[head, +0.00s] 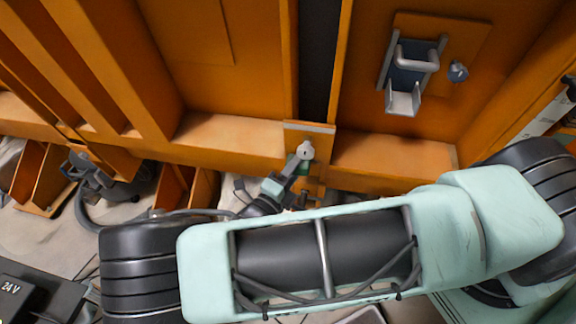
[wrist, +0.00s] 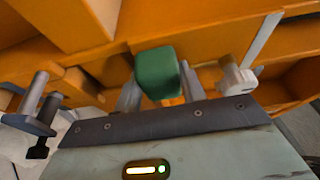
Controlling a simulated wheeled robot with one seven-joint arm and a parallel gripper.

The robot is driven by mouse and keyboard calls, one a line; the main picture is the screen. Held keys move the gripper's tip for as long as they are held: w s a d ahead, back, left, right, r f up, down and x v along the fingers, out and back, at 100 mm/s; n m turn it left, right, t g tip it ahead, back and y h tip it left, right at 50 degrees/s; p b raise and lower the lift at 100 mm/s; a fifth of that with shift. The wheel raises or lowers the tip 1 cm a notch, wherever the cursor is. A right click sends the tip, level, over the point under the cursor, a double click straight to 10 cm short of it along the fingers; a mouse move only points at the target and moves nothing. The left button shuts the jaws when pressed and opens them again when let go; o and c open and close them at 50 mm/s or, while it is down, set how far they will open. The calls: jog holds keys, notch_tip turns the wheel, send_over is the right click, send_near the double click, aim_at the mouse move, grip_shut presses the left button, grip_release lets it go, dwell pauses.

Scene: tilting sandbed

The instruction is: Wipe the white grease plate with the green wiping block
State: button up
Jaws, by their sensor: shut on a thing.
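The green wiping block (wrist: 157,73) is held between the two grey fingers of my gripper (wrist: 160,86), which is shut on it. In the head view, my gripper (head: 296,168) is at the orange beam, and a small green part of the block (head: 304,170) shows beside it. The block is close to the orange surface; I cannot tell whether it touches. I cannot clearly make out the white grease plate. A white round fitting (head: 305,150) sits right by the gripper, and it also shows right of the block in the wrist view (wrist: 236,79).
A pale strip (head: 309,127) edges a small orange bracket above the fitting. A metal handle (head: 410,60) and a grey knob (head: 457,71) are on the upper right panel. A black 24V box (head: 30,297) stands lower left. Orange ribs and ledges surround the gripper closely.

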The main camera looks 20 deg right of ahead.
aim_at(318, 161)
jog(key=shift+s+d+p, duration=0.4)
jog(key=shift+s+d, duration=0.35)
jog(key=shift+d, duration=0.2)
jog(key=shift+s+d+r+p, duration=0.1)
jog(key=shift+s+d+p, duration=0.35)
jog(key=shift+d, duration=0.25)
jog(key=shift+s+d+p, duration=0.3)
jog(key=shift+s+d, duration=0.15)
jog(key=shift+d, duration=0.2)
jog(key=shift+s+d, duration=0.2)
jog(key=shift+d, duration=0.15)
jog(key=shift+c, duration=1.1)
jog(key=shift+d, duration=0.2)
jog(key=shift+c, duration=0.5)
jog(key=shift+w+a+b, duration=0.5)
jog(key=shift+w+a, duration=0.35)
jog(key=shift+a, duration=0.1)
jog(key=shift+c, duration=0.4)
jog(key=shift+w+a, duration=0.6)
jog(key=shift+a, duration=0.3)
jog(key=shift+w+a+b, duration=0.55)
jog(key=shift+a, duration=0.35)
jog(key=shift+w+a+b, duration=0.5)
jog(key=shift+w+a, duration=0.05)
jog(key=shift+a, duration=0.3)
jog(key=shift+s, duration=0.1)
